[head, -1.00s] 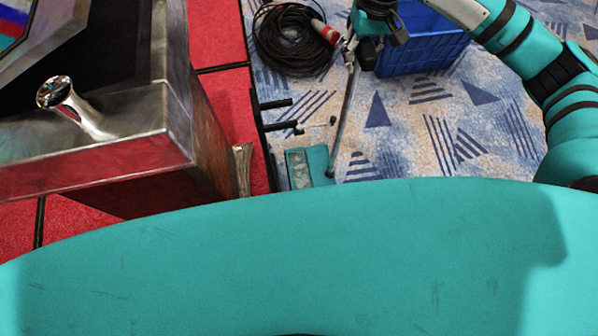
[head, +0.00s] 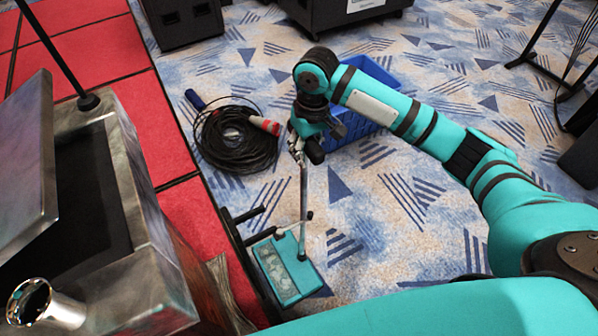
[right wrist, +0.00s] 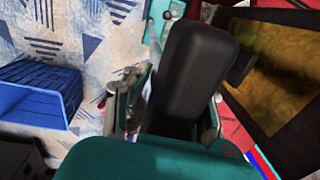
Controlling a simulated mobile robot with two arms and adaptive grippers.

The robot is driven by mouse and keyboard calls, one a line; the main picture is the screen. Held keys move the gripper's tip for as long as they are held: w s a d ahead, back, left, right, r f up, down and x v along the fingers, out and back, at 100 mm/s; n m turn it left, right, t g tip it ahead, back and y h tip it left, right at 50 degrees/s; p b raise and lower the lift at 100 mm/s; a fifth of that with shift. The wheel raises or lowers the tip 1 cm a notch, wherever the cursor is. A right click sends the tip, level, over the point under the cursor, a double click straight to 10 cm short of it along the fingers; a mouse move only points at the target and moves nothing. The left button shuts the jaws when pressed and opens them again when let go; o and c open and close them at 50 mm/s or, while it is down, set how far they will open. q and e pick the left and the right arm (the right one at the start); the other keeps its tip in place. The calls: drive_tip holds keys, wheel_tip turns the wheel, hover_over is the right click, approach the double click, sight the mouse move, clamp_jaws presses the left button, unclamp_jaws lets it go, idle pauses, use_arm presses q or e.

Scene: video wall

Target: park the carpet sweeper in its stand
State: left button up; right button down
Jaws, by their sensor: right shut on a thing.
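The carpet sweeper has a flat teal head (head: 308,277) on the blue-patterned carpet and a thin grey pole (head: 303,190) rising from it. My right gripper (head: 300,142) is shut on the upper end of the pole. The stand (head: 232,235) is a black frame with short prongs, along the red flooring's edge, left of the sweeper head. One prong's tip overlaps the lower pole in the head view; I cannot tell whether they touch. In the right wrist view, a black finger hides much of the grip. My left gripper is out of view.
A coiled black cable (head: 235,140) with a red connector lies behind the stand. A blue crate (head: 345,135) stands behind my right gripper. A metal-edged cabinet (head: 140,215) is at left. Black cases (head: 340,12) stand at the back. Carpet right of the sweeper is open.

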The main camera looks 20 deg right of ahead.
sight(306, 173)
wheel_tip(306, 173, down, 3)
drive_tip(key=shift+r, duration=0.1)
wheel_tip(306, 173, down, 4)
drive_tip(key=shift+r, duration=0.1)
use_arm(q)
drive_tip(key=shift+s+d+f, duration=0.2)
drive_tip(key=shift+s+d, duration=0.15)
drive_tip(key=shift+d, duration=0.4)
use_arm(e)
drive_tip(key=shift+f, duration=0.65)
drive_tip(key=c, duration=1.2)
unclamp_jaws()
drive_tip(key=shift+s+f, duration=0.15)
drive_tip(key=shift+o, duration=0.2)
